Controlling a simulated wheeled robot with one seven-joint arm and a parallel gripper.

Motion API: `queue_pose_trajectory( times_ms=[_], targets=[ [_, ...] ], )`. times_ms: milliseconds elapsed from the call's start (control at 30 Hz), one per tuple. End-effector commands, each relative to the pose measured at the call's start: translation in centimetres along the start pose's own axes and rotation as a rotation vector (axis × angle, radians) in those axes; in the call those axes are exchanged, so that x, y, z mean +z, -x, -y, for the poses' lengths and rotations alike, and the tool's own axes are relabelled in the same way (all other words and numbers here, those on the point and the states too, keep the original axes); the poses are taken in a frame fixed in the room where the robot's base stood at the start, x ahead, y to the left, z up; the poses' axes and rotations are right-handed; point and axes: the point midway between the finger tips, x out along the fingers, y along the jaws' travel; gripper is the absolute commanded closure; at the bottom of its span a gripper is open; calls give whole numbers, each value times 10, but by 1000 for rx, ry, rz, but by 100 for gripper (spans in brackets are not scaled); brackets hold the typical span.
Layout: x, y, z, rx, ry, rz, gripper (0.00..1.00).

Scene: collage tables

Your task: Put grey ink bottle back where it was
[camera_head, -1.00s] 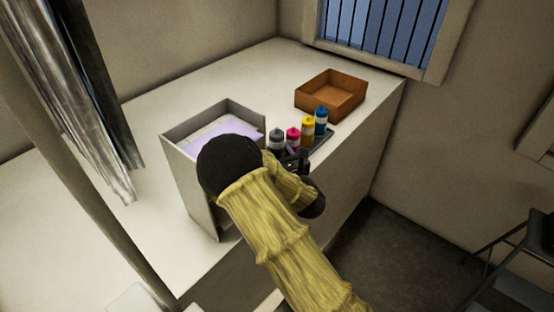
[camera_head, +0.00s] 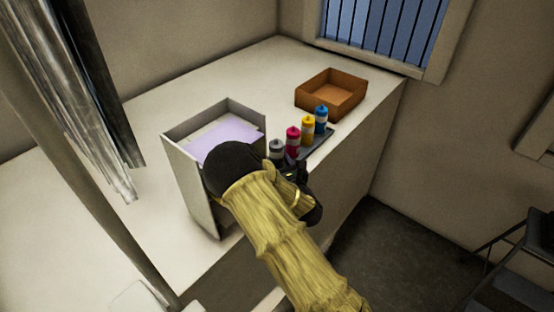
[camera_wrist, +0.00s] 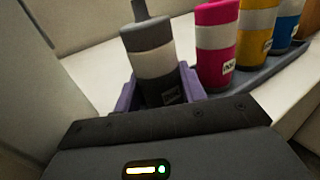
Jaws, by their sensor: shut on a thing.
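The grey ink bottle (camera_head: 276,149) stands near the left end of the row of bottles on the table. In the wrist view the grey bottle (camera_wrist: 153,65) is between the purple fingers of my gripper (camera_wrist: 158,91), which is shut on it. The bottle looks nearly upright. A dark tray (camera_wrist: 244,76) holds the magenta bottle (camera_wrist: 216,45), the yellow bottle (camera_wrist: 257,28) and the blue bottle (camera_wrist: 287,22). The grey bottle is at the tray's near end; its base is hidden, so I cannot tell whether it touches the tray. In the head view my gripper (camera_head: 288,167) is partly hidden by my arm.
An open grey box (camera_head: 196,192) with lilac sheets (camera_head: 222,139) stands left of my gripper, close to my arm. An orange-brown open box (camera_head: 333,95) is at the back right. The table's right edge runs close to the tray. The table's back left is clear.

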Motion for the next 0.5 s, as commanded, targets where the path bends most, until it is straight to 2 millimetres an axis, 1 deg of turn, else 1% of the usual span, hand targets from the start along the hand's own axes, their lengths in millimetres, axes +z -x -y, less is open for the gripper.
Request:
queue_pose_trajectory(
  times_ms=[67, 100, 167, 200, 500],
  targets=[
    [-4, 0, 0, 0, 0, 0, 87],
    [-2, 0, 0, 0, 0, -1, 53],
    [-2, 0, 0, 0, 0, -1, 41],
    [-2, 0, 0, 0, 0, -1, 37],
    [-1, 0, 0, 0, 0, -1, 37]
  ],
)
